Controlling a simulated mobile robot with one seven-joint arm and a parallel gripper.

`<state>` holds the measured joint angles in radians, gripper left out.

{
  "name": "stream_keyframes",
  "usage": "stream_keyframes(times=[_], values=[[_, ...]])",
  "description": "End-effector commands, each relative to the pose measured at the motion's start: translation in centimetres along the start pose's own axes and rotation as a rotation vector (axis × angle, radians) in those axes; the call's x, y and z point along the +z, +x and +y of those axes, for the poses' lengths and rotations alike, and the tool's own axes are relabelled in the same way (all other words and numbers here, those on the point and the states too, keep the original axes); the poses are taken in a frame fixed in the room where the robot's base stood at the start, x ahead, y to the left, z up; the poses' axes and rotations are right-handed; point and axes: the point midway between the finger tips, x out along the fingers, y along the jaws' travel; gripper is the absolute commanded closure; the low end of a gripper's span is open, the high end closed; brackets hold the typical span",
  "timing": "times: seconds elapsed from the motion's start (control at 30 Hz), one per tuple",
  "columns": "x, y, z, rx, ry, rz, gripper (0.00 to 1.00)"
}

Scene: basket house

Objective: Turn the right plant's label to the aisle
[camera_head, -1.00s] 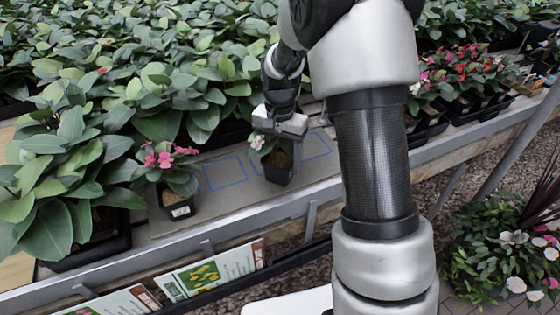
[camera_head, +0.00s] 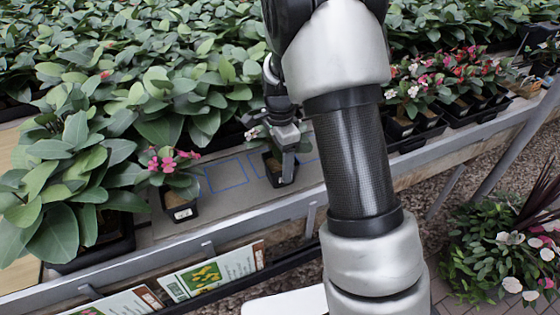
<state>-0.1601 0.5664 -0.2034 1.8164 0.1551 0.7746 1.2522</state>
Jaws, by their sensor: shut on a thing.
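The right plant (camera_head: 273,170) is a small dark pot with a few leaves and a pale flower, upright on the bench strip. My gripper (camera_head: 287,168) comes down on it from above and is shut on the pot, with a finger against its right side. No white label shows on the visible face of this pot; part of it is hidden by the gripper. The left plant (camera_head: 173,190) has pink flowers, and the white label (camera_head: 182,213) on its dark pot faces the front aisle.
A blue outlined square (camera_head: 226,173) lies empty between the two plants; another is partly hidden by my arm. Large leafy plants (camera_head: 60,190) crowd the left and back. Printed signs (camera_head: 212,271) hang along the front rail. Potted flowers (camera_head: 455,85) stand in trays at right.

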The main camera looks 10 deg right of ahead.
Motion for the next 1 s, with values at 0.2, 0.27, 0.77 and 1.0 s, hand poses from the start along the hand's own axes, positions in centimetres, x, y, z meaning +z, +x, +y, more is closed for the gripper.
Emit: stream_keyframes(times=[0.2,0.27,0.77,1.0], values=[[0.0,0.24,-0.01,0.0,-0.001,0.0,0.64],[0.0,0.3,-0.02,0.0,-0.001,0.0,0.64],[0.0,0.35,-0.02,0.0,-0.001,0.0,0.13],[0.0,-0.47,-0.05,-0.002,-0.002,0.0,0.13]])
